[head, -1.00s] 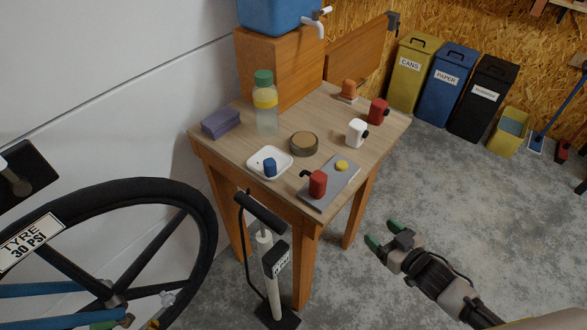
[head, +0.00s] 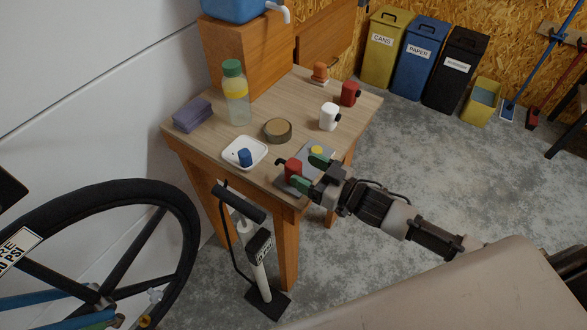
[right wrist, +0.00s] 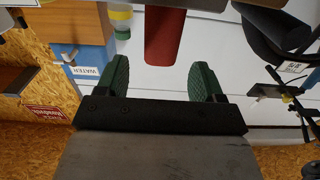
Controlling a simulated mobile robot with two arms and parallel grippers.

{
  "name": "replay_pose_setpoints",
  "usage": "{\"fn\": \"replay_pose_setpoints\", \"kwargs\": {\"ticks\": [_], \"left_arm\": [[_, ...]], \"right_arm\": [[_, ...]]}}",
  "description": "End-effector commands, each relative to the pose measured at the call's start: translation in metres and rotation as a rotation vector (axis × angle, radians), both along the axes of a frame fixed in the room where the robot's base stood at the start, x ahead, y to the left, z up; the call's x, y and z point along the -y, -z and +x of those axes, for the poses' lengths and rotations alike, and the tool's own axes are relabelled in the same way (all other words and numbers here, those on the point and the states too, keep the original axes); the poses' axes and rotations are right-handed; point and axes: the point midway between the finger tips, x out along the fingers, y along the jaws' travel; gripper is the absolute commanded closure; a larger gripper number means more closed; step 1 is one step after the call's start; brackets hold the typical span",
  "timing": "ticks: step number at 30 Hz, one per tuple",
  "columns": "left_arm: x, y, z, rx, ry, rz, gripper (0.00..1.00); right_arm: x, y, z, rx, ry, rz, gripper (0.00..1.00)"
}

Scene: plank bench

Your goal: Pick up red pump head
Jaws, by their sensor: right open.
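A red pump head (head: 292,169) stands at the front of the table on a grey plate (head: 325,154). A second red piece with a black knob (head: 350,93) stands at the table's back right. My right gripper (head: 308,172) is open, its green fingertips just right of the front red pump head. In the right wrist view a red body (right wrist: 165,35) shows ahead of the gap between the open fingers (right wrist: 160,78), with no grip on it. The gripper partly covers the plate. My left gripper is not in view.
A yellow button (head: 317,149) sits close to the upper finger. A white piece (head: 328,117), a tape roll (head: 278,131), a white dish (head: 258,146) with a blue piece, and a bottle (head: 236,95) share the table. A floor pump (head: 258,255) stands in front.

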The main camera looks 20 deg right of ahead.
Motion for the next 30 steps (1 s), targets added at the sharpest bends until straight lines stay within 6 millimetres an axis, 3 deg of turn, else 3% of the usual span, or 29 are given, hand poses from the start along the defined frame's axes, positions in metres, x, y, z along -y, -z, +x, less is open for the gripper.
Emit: {"fn": "replay_pose_setpoints", "kwargs": {"ticks": [6,16,26,30], "left_arm": [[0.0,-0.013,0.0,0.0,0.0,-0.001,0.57],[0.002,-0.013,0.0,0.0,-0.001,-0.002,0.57],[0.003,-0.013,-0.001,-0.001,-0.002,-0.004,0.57],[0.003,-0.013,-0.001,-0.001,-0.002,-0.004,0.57]], "right_arm": [[-0.02,-0.001,0.027,0.002,0.0,0.002,0.32],[-0.025,0.001,0.032,0.001,0.0,0.001,0.32],[-0.025,0.001,0.032,0.001,0.0,0.001,0.82],[-0.025,0.001,0.032,0.001,0.0,0.0,0.86]]}}
